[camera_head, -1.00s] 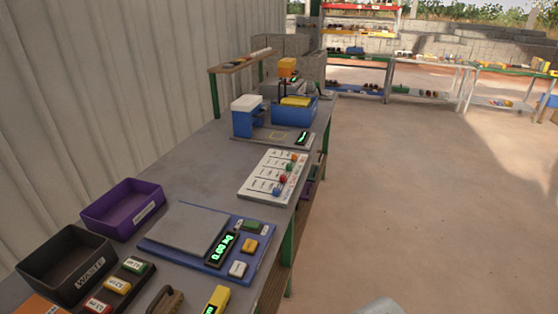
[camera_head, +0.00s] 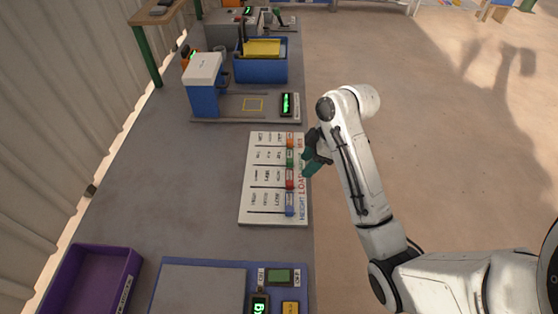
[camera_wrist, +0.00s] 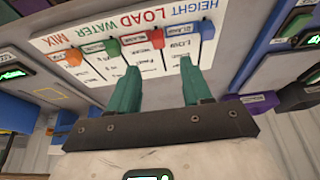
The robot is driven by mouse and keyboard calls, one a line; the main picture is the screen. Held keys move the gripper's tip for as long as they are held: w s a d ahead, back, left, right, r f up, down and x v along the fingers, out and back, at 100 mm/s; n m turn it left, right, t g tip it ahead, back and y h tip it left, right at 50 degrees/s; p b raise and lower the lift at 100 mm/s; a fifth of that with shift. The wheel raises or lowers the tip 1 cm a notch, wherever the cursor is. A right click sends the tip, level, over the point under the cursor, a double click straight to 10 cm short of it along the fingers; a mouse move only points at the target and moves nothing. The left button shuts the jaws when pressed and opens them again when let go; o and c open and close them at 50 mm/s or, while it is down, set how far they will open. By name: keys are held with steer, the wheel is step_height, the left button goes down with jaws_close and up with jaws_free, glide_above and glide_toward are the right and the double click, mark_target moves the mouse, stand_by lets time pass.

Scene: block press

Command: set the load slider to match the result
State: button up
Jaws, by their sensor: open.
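The white slider board (camera_head: 262,217) lies on the bench with four colored knobs in a column, all near its right, labelled edge. The red knob (camera_head: 290,179) is in the LOAD row; in the wrist view the red knob (camera_wrist: 157,38) sits beside the word LOAD. The blue knob (camera_head: 289,204) is in the HEIGHT row, the green knob (camera_head: 290,158) in WATER, the orange knob (camera_head: 290,140) in MIX. My gripper (camera_head: 312,157) is just right of the board. In the wrist view my gripper (camera_wrist: 160,78) is open and empty, its green fingers pointing toward the board.
A blue-and-white press (camera_head: 203,85) with a lit display (camera_head: 287,104), too small to read, stands behind the board. A blue bin (camera_head: 262,72) is beyond it. A scale (camera_head: 200,290) and a purple bin (camera_head: 90,285) are in front. Bare bench lies left of the board.

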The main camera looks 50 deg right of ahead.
mark_target(291, 183)
steer(key=b+x, duration=0.8)
steer(key=shift+w+d+f, duration=0.1)
steer(key=shift+w+f, duration=0.05)
steer(key=shift+w, duration=0.05)
steer(key=shift+x, duration=1.15)
jaws_close()
